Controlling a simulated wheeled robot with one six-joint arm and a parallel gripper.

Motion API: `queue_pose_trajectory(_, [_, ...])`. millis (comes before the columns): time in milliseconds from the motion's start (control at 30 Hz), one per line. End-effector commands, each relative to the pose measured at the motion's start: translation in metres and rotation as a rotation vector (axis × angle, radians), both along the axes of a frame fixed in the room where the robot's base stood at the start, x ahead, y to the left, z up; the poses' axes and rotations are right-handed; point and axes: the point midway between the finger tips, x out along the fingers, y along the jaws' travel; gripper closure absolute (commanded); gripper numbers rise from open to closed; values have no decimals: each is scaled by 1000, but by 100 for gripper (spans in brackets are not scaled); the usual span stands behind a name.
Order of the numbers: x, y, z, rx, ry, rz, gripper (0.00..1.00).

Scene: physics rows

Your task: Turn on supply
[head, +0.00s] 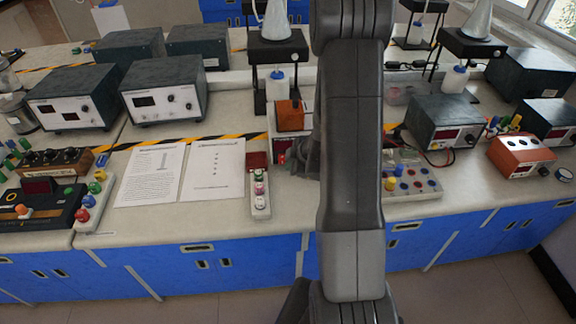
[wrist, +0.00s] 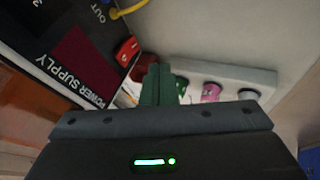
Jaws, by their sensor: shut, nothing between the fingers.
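The power supply (wrist: 75,50) fills the upper left of the wrist view, with a dark panel lettered "POWER SUPPLY" and "OUT". A red switch (wrist: 127,50) sits at its panel edge; whether it is on or off I cannot tell. In the head view the supply (head: 284,136) is partly hidden by my arm, and a small red spot shows low on its front. My gripper (wrist: 160,80) is shut and empty, its green fingertips close to the red switch; contact is unclear. In the head view my gripper (head: 304,158) is a dark shape beside the supply's front.
A white terminal strip (head: 260,200) with coloured posts stands close in front of the supply; it also shows in the wrist view (wrist: 235,78). Paper sheets (head: 213,170) lie to the left. A terminal board (head: 412,182) lies right of my arm.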

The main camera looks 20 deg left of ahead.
Motion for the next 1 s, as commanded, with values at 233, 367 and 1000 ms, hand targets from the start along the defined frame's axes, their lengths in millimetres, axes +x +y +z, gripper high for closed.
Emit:
queue_pose_trajectory(233, [-9, -26, 42, -1, -1, -1, 100])
queue_pose_trajectory(367, [-13, -35, 54, 0, 1, -1, 100])
queue_pose_trajectory(1000, [-5, -43, 59, -10, -32, -16, 100])
